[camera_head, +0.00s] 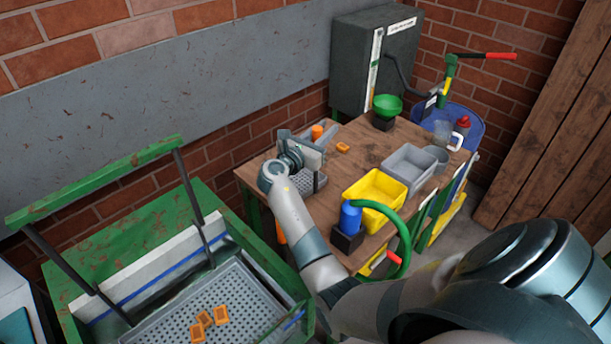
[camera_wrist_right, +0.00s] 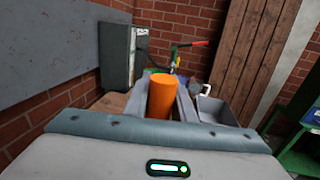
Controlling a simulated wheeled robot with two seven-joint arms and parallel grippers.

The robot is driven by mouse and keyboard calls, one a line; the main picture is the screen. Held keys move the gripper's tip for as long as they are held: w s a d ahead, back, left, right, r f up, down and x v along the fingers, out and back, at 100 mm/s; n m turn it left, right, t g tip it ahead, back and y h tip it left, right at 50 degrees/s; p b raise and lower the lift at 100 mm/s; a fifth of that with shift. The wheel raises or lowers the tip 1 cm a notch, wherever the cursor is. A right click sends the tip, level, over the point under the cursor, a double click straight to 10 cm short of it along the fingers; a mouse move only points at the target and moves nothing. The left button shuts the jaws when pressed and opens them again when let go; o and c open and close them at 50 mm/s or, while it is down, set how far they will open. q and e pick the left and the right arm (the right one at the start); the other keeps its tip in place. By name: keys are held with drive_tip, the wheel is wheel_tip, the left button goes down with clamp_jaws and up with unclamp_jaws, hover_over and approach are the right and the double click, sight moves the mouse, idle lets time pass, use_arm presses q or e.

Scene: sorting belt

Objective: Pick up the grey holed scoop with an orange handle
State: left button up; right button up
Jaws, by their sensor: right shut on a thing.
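The scoop has a grey holed pan (camera_head: 307,182) and an orange handle (camera_head: 317,131). It is at the left end of the wooden table. My right gripper (camera_head: 311,146) is over that end and is shut on the scoop. In the right wrist view the orange handle (camera_wrist_right: 162,95) stands between the two grey fingers. My wrist and fingers cover part of the scoop in the head view. I cannot tell whether the pan touches the table. My left gripper is not in view.
On the wooden table (camera_head: 362,152) are a small orange piece (camera_head: 342,148), a green bowl (camera_head: 387,105), a grey bin (camera_head: 409,168), a yellow bin (camera_head: 374,192) and a blue-topped object (camera_head: 350,217). A green-framed sorter with a perforated tray (camera_head: 245,292) stands at lower left, holding orange pieces.

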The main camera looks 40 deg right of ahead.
drive_tip(key=shift+r, duration=0.15)
drive_tip(key=s+d+r+b, duration=0.3)
drive_tip(key=s+d+r, duration=0.5)
drive_tip(key=r, duration=0.2)
drive_tip(key=shift+s+r, duration=0.15)
drive_tip(key=shift+r, duration=0.2)
drive_tip(key=shift+d, duration=0.1)
idle(0.4)
